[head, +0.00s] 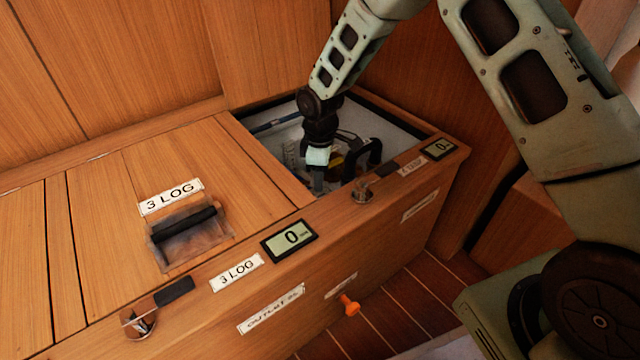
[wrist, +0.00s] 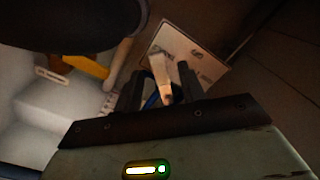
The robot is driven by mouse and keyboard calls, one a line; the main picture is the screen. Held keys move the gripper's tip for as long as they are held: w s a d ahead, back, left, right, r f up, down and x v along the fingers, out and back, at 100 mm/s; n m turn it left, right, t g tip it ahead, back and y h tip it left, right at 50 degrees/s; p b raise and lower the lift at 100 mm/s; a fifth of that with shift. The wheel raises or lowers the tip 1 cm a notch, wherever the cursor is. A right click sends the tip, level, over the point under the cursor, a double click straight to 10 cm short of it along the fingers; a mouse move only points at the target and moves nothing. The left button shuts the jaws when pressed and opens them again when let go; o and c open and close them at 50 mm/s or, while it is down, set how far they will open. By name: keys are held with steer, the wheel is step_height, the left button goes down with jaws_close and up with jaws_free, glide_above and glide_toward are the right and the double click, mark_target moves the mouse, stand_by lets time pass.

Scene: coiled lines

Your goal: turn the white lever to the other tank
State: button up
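The white lever (wrist: 160,70) shows in the wrist view between the two dark fingers of my gripper (wrist: 158,82). Gaps show on both sides of it, so the fingers look open and not closed on it. I cannot tell whether the lever is between the tips or just beyond them. A pale label plate (wrist: 195,58) with dark markings lies behind it, and a blue part shows at its lower end. In the head view my gripper (head: 318,182) reaches down into the open locker compartment (head: 400,131); the lever is not clear there.
A black handle (head: 368,157) stands close right of my gripper. The locker's wooden front rim and side walls surround the opening. A yellow part (wrist: 88,66) and a pale cylinder (wrist: 121,66) are near the fingers. A closed lid (head: 110,215) lies left.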

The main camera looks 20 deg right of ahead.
steer(key=shift+f, duration=0.4)
jaws_close()
